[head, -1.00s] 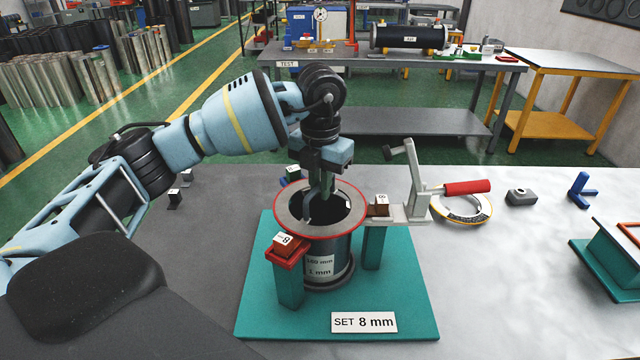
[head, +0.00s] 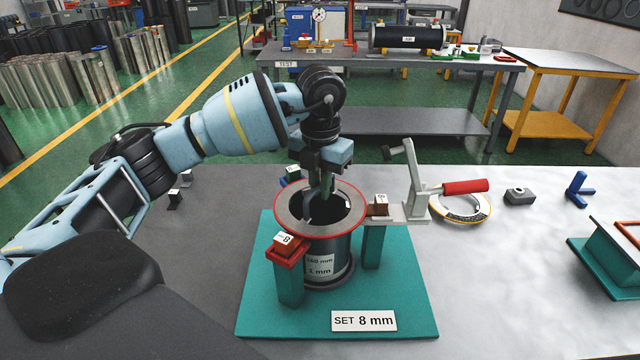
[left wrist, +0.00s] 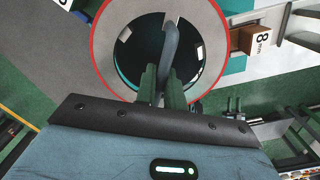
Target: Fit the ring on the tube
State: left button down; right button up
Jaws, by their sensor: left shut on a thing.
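The ring (head: 290,224) is a flat grey flange with a red outer edge. It lies level around the top of the dark upright tube (head: 341,257), which carries white labels and stands on a green base plate (head: 257,310). My left gripper (head: 322,192) points down over the ring's opening and is shut on a grey handle (left wrist: 170,45) that spans the ring, as the left wrist view shows. In that view the ring (left wrist: 208,15) surrounds the dark opening. Whether the ring rests on the tube or the posts is hard to tell. My right gripper is out of view.
Green posts with blocks marked 8 (head: 284,242) (head: 380,206) stand beside the ring. A toggle clamp with a red handle (head: 466,187) stands open at the right.

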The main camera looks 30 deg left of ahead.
pick_arm(q)
jog(key=shift+f, duration=0.25)
dwell(0.4)
jog(key=c, duration=1.5)
grip_release()
jog(key=shift+o, duration=0.5)
jog(key=shift+f, duration=0.15)
jog(key=shift+r, duration=3.55)
